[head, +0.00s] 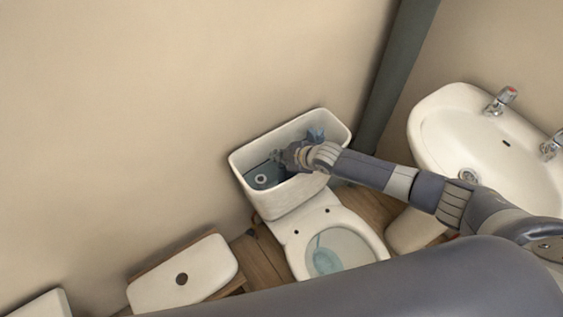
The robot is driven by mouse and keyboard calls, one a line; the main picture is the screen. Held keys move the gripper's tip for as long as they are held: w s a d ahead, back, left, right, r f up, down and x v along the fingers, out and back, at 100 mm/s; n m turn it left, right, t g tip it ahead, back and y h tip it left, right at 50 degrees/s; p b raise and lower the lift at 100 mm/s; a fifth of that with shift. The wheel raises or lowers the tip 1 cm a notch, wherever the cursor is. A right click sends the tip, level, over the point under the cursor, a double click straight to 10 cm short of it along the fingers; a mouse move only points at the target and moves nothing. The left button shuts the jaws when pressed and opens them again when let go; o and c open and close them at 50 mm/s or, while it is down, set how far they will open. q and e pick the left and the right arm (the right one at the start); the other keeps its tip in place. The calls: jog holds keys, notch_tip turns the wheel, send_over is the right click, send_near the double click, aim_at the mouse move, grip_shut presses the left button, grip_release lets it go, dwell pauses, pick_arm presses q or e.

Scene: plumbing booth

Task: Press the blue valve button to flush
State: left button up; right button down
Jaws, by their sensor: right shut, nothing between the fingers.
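The toilet's open tank (240,160) stands against the wall, with bluish water inside. A small blue part (316,133) shows in the tank's right half; I cannot tell whether it is the valve button. A pale round ring (262,179) sits low in the tank's left half. My right gripper (278,157) is shut and empty, over the tank opening between these two. Its arm comes in from the right and hides part of the tank's front rim. Whether the fingers touch anything in the tank is too small to tell. My left gripper is out of view.
The toilet bowl (372,259), with bluish water, is below the tank. A white sink (440,125) with two taps is at the right, and a dark vertical pipe (398,75) stands behind. The white tank lid (205,268) lies at the lower left.

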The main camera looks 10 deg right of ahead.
aim_at(280, 165)
jog(key=shift+f, duration=0.1)
jog(key=shift+f+b, duration=0.35)
jog(key=shift+f+b, duration=0.5)
jog(key=shift+f, duration=0.1)
dwell(0.6)
jog(key=shift+r, duration=0.1)
jog(key=shift+r+p, duration=0.9)
jog(key=shift+r, duration=0.05)
notch_tip(280, 165, up, 5)
jog(key=p, duration=0.4)
dwell(0.4)
